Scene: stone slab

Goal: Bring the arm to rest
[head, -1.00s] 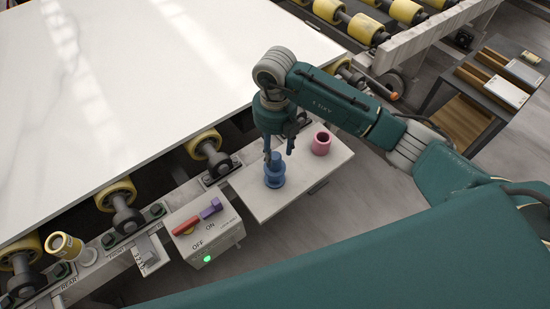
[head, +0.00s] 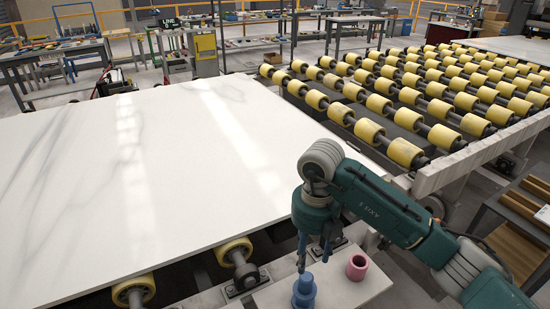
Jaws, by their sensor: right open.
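My right arm comes in from the right, and its teal gripper (head: 314,262) points down with its fingers apart. It is open and holds nothing. A blue spool-shaped piece (head: 304,293) stands upright on a pale shelf (head: 348,287), just below the fingertips in the picture. I cannot tell whether a finger touches it. A pink ring-shaped piece (head: 357,267) stands on the same shelf, right of the gripper and apart from it. My left gripper is not in view.
A large white marble slab (head: 150,170) lies on rollers left of my gripper. A conveyor with yellow rollers (head: 405,152) fills the back right, with a pale rail (head: 480,155) along its near side. Workbenches stand far behind. A shelf unit (head: 520,220) stands at the right edge.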

